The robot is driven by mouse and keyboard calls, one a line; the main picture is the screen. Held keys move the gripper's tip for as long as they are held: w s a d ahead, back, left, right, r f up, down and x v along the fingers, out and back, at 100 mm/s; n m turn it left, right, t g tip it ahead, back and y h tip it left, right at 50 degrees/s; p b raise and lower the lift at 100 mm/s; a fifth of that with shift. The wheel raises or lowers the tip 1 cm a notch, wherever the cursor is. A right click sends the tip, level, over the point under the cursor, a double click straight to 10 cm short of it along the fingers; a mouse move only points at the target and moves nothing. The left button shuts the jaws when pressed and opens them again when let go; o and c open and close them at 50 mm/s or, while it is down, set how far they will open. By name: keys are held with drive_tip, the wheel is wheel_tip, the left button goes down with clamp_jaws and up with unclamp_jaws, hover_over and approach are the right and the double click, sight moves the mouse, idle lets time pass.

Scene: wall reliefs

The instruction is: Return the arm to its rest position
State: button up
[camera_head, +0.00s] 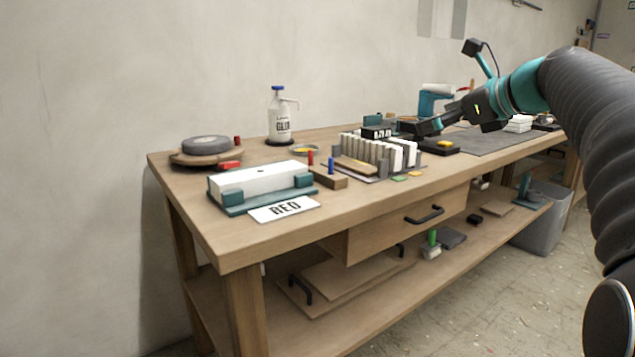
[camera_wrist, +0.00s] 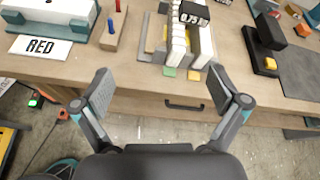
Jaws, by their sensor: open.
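My arm comes in from the right in the head view, a dark ribbed sleeve ending in a teal and black wrist. My gripper (camera_head: 432,127) is over the middle of the workbench (camera_head: 240,240) in that view. In the wrist view my gripper (camera_wrist: 160,92) is open, its two grey fingers spread wide with nothing between them. The bench's front edge and a drawer with a dark handle (camera_wrist: 184,104) show beyond the fingers.
A white block in a teal holder (camera_head: 260,183), a RED card (camera_head: 284,208), a glue bottle (camera_head: 280,117) and a rack of white pieces (camera_head: 375,152) stand on the bench. A grey bin (camera_head: 543,220) stands at the far end. Open floor lies in front.

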drive_tip(key=s+d+f+n+g+h, duration=0.15)
drive_tip(key=s+f+n, duration=0.35)
drive_tip(key=f, duration=0.5)
drive_tip(key=s+f+n+g+h, duration=0.2)
drive_tip(key=s+f+n+h, duration=0.1)
drive_tip(key=f+n, duration=0.55)
drive_tip(key=s+a+f+n+h, duration=0.1)
drive_tip(key=s+f+n, duration=0.3)
drive_tip(key=s, duration=0.4)
drive_tip(key=s+a+f+n+g+h, duration=0.1)
drive_tip(key=s+a+f+n, duration=0.3)
drive_tip(key=s, duration=0.3)
drive_tip(key=s+a+f+n+g+h, duration=0.1)
drive_tip(key=s+a+f+n, duration=0.2)
drive_tip(key=s+f, duration=0.3)
drive_tip(key=s+n, duration=0.1)
drive_tip(key=s, duration=0.1)
drive_tip(key=shift+s+a+f+n, duration=0.25)
drive_tip(key=shift+s+f+n, duration=0.05)
drive_tip(key=shift+s+n, duration=0.05)
idle(3.2)
